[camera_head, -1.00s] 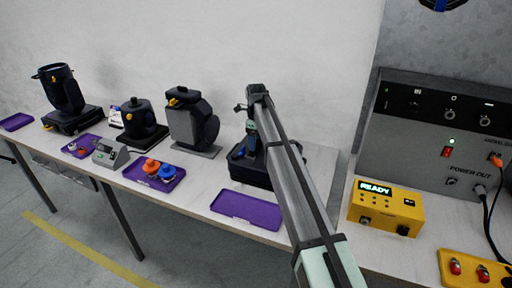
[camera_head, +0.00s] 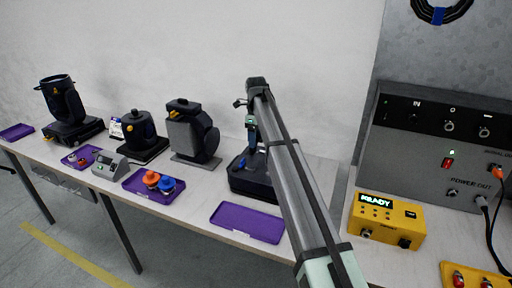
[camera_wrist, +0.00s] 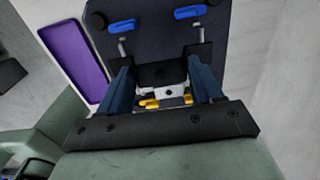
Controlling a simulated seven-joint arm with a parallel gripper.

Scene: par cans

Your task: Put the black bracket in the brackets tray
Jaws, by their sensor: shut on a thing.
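My gripper shows in the wrist view (camera_wrist: 163,88), its two dark blue fingers closed on a black piece (camera_wrist: 158,72) that looks like the black bracket. The piece lies in front of a dark panel with two blue levers, and I cannot tell whether it touches that panel. In the head view my arm covers most of the gripper and the piece, above a dark base unit (camera_head: 248,178). An empty purple tray (camera_head: 247,223) lies in front of that unit. A purple tray (camera_wrist: 74,58) also shows left of the fingers in the wrist view. I cannot read any tray label.
A purple tray (camera_head: 141,189) with orange and blue knobs lies left of the empty one. Several dark lamps, including one with a grey plate (camera_head: 190,137), stand behind. A yellow READY box (camera_head: 386,219) and a grey power panel (camera_head: 440,150) stand on the right.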

